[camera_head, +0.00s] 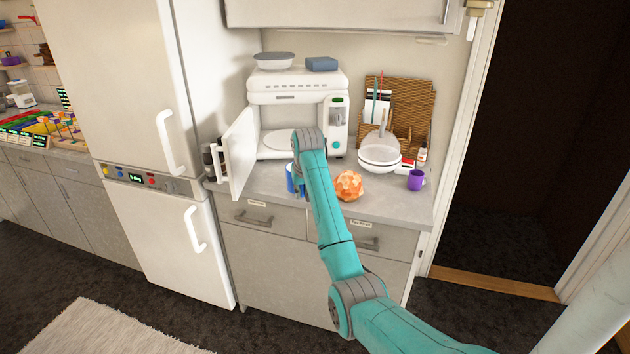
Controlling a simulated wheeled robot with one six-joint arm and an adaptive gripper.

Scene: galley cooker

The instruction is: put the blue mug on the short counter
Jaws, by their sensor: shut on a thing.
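The blue mug (290,180) is at the front of the short grey counter (395,208), left of my forearm. My gripper (299,184) is mostly hidden behind my teal arm and is shut on the mug. I cannot tell whether the mug's base touches the counter or is just above it.
A white microwave (293,84) with its door (239,150) swung open stands behind the mug. A white fridge (130,90) stands left.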

